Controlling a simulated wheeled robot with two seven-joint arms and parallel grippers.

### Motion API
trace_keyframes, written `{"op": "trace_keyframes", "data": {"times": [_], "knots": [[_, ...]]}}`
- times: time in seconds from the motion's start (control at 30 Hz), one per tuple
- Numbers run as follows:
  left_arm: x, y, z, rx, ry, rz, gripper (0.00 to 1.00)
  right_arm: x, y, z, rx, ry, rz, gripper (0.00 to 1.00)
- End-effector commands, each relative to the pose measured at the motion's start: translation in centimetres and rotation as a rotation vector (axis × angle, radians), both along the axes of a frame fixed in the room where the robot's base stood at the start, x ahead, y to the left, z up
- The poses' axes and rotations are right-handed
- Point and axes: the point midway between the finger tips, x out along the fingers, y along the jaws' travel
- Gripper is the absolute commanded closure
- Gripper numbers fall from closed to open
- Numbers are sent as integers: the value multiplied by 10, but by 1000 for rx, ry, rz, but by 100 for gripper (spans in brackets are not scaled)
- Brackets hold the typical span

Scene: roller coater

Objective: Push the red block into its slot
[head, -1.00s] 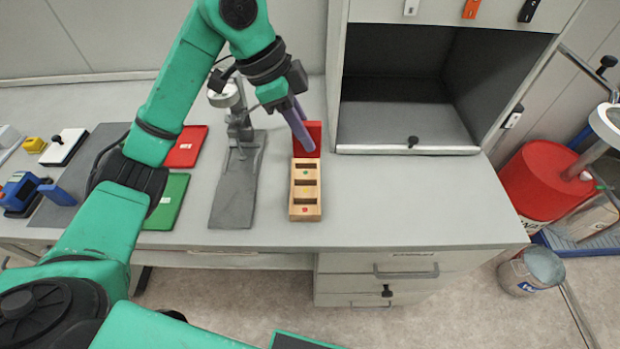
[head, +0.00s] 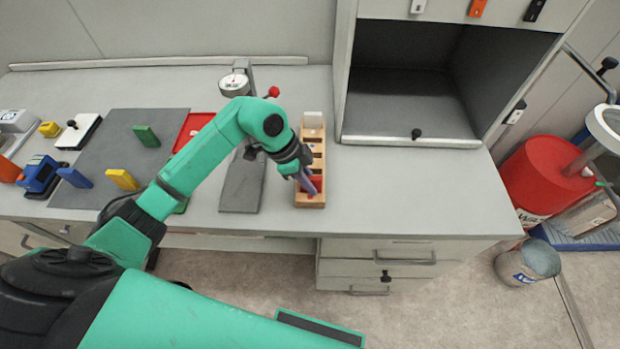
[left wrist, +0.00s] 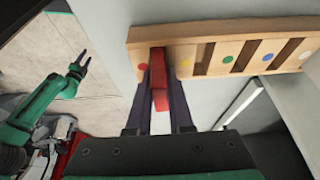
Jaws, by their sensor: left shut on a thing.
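The wooden slotted rack (head: 299,200) stands on the bench, with coloured dots beside its slots in the left wrist view (left wrist: 215,55). My left gripper (head: 309,184) is over the rack's near end, shut on the red block (left wrist: 160,80). The block lines up with the end slot beside the red dot (left wrist: 142,67). How deep it sits in the slot cannot be told; the fingers partly hide it. My right gripper (left wrist: 83,58) shows only in the left wrist view, off to the left, fingers apart and empty.
A white block (head: 313,119) stands at the rack's far end. A gauge stand (head: 238,185) is close on the left. Green (head: 147,136), yellow (head: 122,179) and blue (head: 75,177) blocks are farther left. The bench right of the rack is clear below the cabinet.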

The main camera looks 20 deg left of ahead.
Motion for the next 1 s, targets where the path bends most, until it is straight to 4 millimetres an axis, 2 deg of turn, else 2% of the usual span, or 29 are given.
{"op": "trace_keyframes", "data": {"times": [0.13, 0.17, 0.2, 0.23, 0.53, 0.63, 0.77, 1.0], "knots": [[0, 0, 0, -1, -2, -1, 100, -1, 0, -1, 1, 1, 0, 50], [0, 0, 0, 0, -1, 0, 77, -1, 0, -1, 1, 1, 0, 50], [0, 0, 0, 0, -1, 0, 62, -1, 1, -1, 1, 1, 0, 50], [0, 0, 0, 0, -1, 0, 51, -1, 1, -1, 1, 2, 0, 50], [0, 0, 1, 0, -1, 0, 51, -3, 3, -1, 3, 5, 0, 50], [0, 3, 7, 0, -2, 1, 51, -3, 3, -4, 4, 5, 0, 50], [-2, 14, 31, 3, -7, 0, 51, -3, 3, -11, 4, 6, 0, 50], [-8, 37, 90, 1, -5, 1, 51, -4, 3, -22, 4, 6, 0, 50]]}}
